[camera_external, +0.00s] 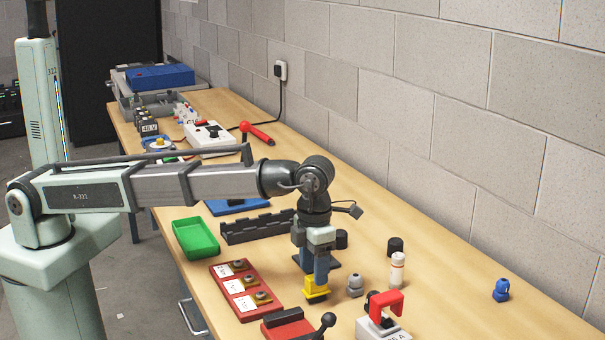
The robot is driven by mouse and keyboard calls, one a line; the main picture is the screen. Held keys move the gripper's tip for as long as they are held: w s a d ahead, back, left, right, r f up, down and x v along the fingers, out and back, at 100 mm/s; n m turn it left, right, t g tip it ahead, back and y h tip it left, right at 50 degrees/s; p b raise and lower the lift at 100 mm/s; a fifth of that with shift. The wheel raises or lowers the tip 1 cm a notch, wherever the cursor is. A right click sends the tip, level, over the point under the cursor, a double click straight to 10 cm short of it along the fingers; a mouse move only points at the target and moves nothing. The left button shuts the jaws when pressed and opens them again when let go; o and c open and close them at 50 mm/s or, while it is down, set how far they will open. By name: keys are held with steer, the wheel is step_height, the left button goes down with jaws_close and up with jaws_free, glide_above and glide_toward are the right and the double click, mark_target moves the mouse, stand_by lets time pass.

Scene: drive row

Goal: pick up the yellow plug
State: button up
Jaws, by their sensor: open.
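The yellow plug (316,290) is on the wooden table, right of the red board. My gripper (314,279) points straight down directly above it, with its blue fingers reaching to the plug's upper part. The jaws are open. The fingers hide the top of the plug, and I cannot tell whether they touch it.
A grey plug (355,286) stands close on the right, with a white bottle (397,271) beyond. A red-handled switch box (383,325) and a red lever block (288,325) are in front. The red board (226,269) and green tray (196,240) lie left. A blue plug (501,291) stands far right.

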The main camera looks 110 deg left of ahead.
mark_target(314, 288)
steer(key=shift+d+f, duration=0.15)
steer(key=shift+f, duration=2.6)
steer(key=shift+w, duration=0.1)
steer(key=shift+c, duration=0.3)
steer(key=c, duration=0.9)
